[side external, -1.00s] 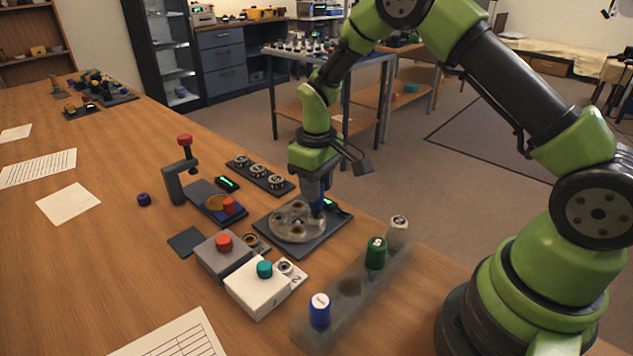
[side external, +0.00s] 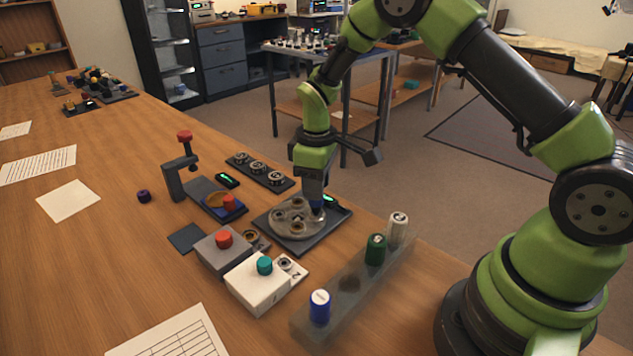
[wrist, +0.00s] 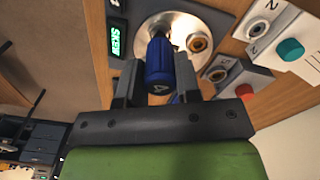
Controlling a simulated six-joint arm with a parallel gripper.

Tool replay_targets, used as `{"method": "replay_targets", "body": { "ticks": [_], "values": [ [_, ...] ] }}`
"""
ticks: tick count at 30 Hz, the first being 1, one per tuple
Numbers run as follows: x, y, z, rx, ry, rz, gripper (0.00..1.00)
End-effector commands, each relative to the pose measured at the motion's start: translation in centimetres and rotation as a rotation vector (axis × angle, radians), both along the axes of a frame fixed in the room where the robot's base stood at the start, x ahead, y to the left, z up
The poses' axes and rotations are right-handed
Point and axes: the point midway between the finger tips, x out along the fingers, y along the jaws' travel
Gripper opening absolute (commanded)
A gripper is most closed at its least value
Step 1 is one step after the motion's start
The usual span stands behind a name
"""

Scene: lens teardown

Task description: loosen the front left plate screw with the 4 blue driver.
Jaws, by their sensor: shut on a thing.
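My gripper (wrist: 158,85) is shut on a blue driver (wrist: 159,62) marked 4, seen in the wrist view. In the side external view my gripper (side external: 314,200) is over the right part of a round metal plate (side external: 291,222), which sits on a dark square base (side external: 272,240). The driver points down at the plate. Its tip and the screw under it are hidden, so I cannot tell whether they touch. The wrist view also shows the plate (wrist: 181,21) and a lit green display reading SKEW (wrist: 115,40).
A clear rack (side external: 335,305) at the front right holds a blue-handled driver (side external: 320,309), a green one (side external: 375,249) and a white one (side external: 397,230). A grey box with a red button (side external: 223,240) and a white box with a teal button (side external: 264,266) stand left of it.

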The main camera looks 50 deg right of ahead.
Motion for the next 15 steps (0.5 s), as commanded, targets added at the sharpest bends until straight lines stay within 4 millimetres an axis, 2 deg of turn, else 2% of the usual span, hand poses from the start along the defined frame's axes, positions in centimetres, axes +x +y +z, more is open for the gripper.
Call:
{"method": "replay_targets", "body": {
  "ticks": [4, 10, 15],
  "values": [
    [0.01, 0.00, 0.01, 0.000, 0.000, 0.027, 0.10],
    [0.02, -0.02, 0.01, 0.000, 0.000, 0.253, 0.10],
    [0.02, -0.02, 0.00, 0.000, 0.000, 0.316, 0.10]
  ]
}}
